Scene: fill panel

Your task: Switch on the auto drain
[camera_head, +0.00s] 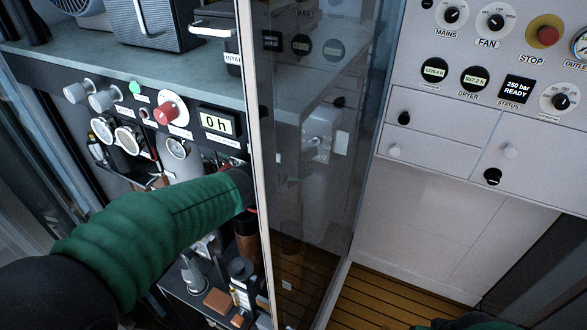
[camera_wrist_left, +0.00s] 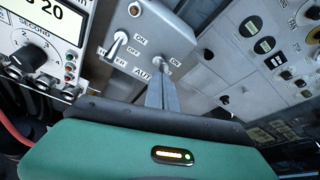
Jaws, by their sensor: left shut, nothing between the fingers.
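In the left wrist view a grey switch box (camera_wrist_left: 150,25) carries two metal toggle switches with ON and OFF marks. The toggle on the left (camera_wrist_left: 118,40) stands clear of my fingers. The other toggle (camera_wrist_left: 160,62) is beside a partly covered label reading "AUT". My left gripper (camera_wrist_left: 164,78) is shut and empty, its tips right at this second toggle; I cannot tell whether they touch it or which way it is set. In the head view my left arm reaches behind the glass panel's edge, which hides the fingers.
The upright glass panel (camera_head: 315,120) stands close to my left arm. A gauge panel with an "0 h" display (camera_head: 217,123) is on the left. A grey control panel with a STOP button (camera_head: 545,35) is on the right. Bottles and tools stand below my arm.

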